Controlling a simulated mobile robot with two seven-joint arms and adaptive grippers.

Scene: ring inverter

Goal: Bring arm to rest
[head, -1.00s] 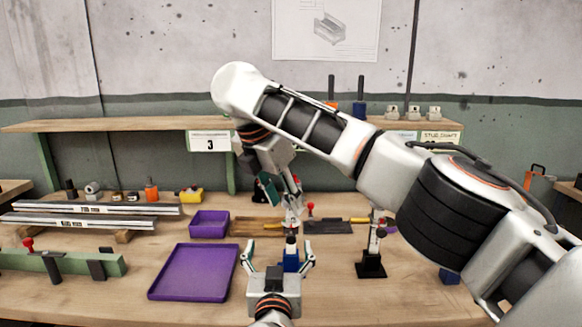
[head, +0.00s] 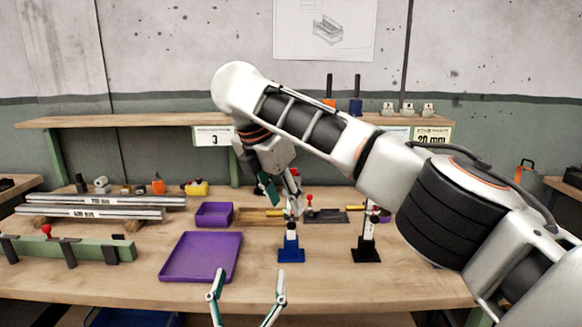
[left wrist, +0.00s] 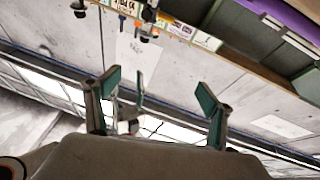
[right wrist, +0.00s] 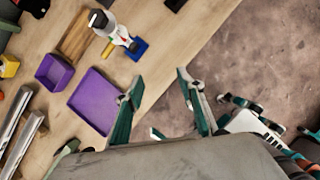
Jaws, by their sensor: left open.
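My left gripper (head: 248,290) is open and empty, low in the head view, in front of the table's front edge. In the left wrist view its fingers (left wrist: 157,108) are spread, with the wall and shelf behind, seen upside down.
The wooden table (head: 330,285) holds a purple tray (head: 180,275), a small purple bin (head: 214,214), a black-based stand (head: 367,253), metal rails (head: 90,212) and a green fixture (head: 85,251). A shelf (head: 110,121) runs behind. The table's front strip is mostly clear.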

